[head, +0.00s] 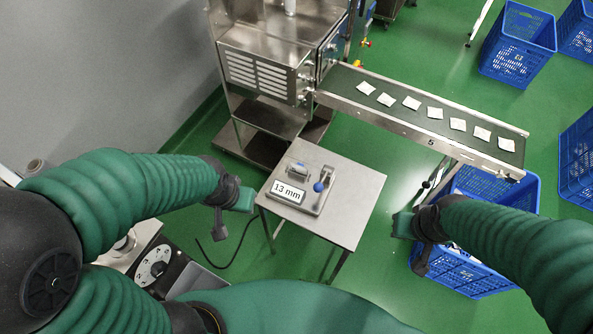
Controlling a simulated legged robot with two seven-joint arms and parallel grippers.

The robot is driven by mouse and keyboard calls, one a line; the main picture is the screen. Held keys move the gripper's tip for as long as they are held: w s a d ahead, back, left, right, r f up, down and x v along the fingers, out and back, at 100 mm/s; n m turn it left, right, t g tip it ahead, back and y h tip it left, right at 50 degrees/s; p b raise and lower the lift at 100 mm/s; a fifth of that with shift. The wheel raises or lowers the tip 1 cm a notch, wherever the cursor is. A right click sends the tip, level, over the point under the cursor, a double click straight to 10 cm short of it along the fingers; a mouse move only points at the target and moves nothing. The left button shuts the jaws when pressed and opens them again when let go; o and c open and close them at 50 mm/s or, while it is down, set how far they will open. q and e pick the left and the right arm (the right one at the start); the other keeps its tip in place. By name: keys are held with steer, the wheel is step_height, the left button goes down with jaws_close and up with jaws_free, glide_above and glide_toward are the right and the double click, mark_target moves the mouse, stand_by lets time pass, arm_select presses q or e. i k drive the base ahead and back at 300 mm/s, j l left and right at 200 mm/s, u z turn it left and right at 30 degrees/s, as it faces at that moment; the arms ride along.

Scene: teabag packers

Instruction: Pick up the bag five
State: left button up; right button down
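Several small white tea bags lie apart in a row on the dark belt of the conveyor (345,80) in the head view. They run from the upper-left bag (366,88) past a middle bag (435,113) to the lower-right bag (506,144). A "5" is marked on the conveyor's near side; no number is readable on the bags. My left gripper (232,216) is left of the small steel table, far from the bags. My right gripper (411,243) is below the conveyor in the picture, apart from the bags. I cannot tell whether either gripper is open.
The steel table (345,205) carries a device labelled "13 mm" (288,192) with a blue-knobbed lever. A steel machine (265,70) stands at the conveyor's left end. A blue crate (520,190) is under its right end, partly behind my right arm. More blue crates (517,45) stand at right.

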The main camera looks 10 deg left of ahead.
mark_target(294, 167)
steer(key=i+l+u, duration=0.15)
steer(key=u, duration=0.15)
steer(key=i+l+u, duration=0.1)
steer(key=l+u, duration=0.2)
steer(key=i+l+u, duration=0.1)
steer(key=l+u, duration=0.2)
steer(key=l, duration=0.1)
